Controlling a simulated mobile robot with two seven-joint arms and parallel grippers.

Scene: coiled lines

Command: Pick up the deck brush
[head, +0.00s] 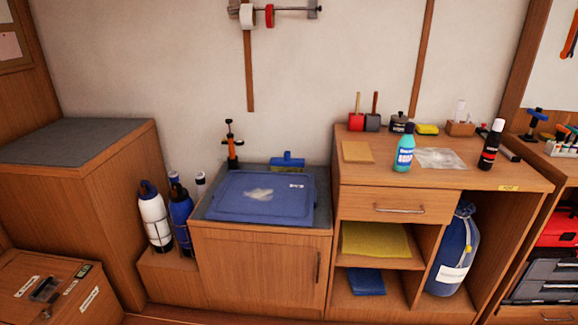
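A blue brush-like item (287,161), which looks like the deck brush, is at the back of the low cabinet top (322,190), near the wall. It has a wide blue body with a short upright piece on top. A blue lid or tray (235,208) with a pale crumpled patch lies just in front of it and may hide its lower part. Neither of my grippers is in view.
An orange and black pump-like tool (231,145) stands left of the brush. The taller counter (470,178) rises close on its right, with bottles and small tools on top. White and navy fenders (155,217) stand left of the low cabinet.

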